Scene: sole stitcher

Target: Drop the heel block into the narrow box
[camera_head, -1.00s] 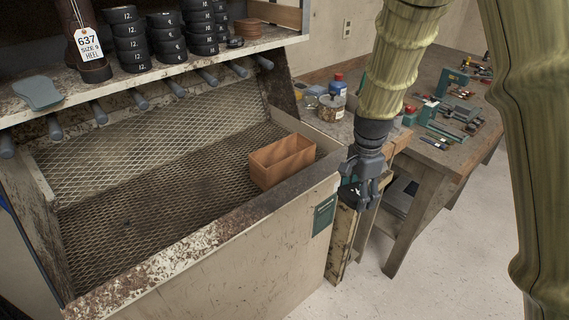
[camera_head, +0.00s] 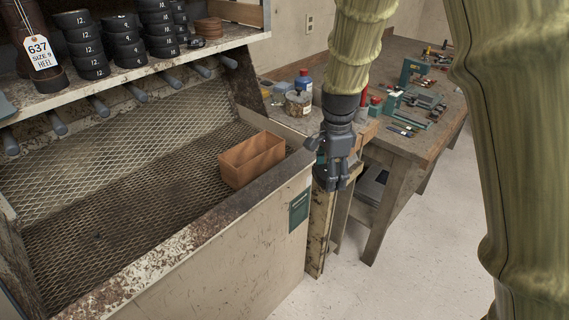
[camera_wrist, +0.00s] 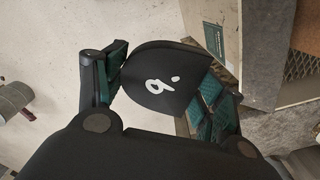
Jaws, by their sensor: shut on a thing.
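My gripper (camera_head: 337,184) hangs pointing down, to the right of the stitcher's mesh tray and beyond its edge. In the wrist view it is shut on the heel block (camera_wrist: 160,77), a black rounded piece marked with a white digit, held between green-padded fingers. In the head view the block is too hidden or dark to make out.
A raised, worn tray edge (camera_head: 190,245) runs along the front, and a side wall stands between my gripper and the box. A shelf (camera_head: 150,72) with stacked black heels overhangs the back. A workbench (camera_head: 425,140) with tools and jars stands at right.

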